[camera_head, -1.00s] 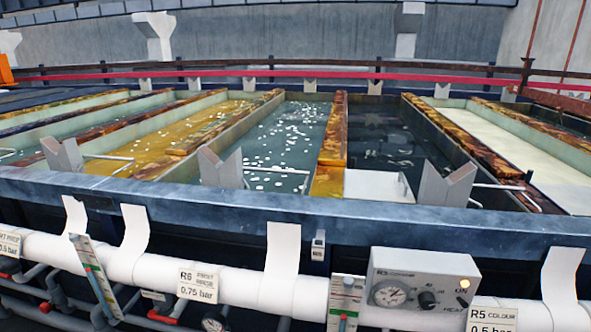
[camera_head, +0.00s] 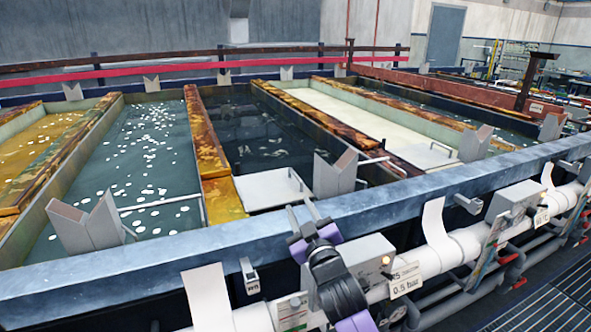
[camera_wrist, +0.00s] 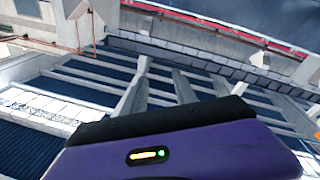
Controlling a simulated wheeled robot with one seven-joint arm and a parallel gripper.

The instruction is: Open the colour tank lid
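The lid (camera_head: 268,189) is a flat pale panel with a thin bar handle (camera_head: 296,181). It lies over the near end of a tank of dark liquid (camera_head: 262,132), behind the blue front rim. The label "R5 COLOUR, 0.5 bar" (camera_head: 405,285) is on the pipe below. My gripper (camera_head: 302,212), with grey fingers and purple parts, is in front of the rim, below and nearer than the lid. Its fingers look apart with nothing between them, clear of the handle. The wrist view is tilted, and I cannot make out the lid there.
The blue front rim (camera_head: 150,262) runs between my arm and the tanks. A V-shaped bracket (camera_head: 334,175) stands right of the lid, and another (camera_head: 88,225) stands to the left. A control box (camera_head: 368,258) and white pipe are close beside my arm. Another pale cover (camera_head: 430,157) lies further right.

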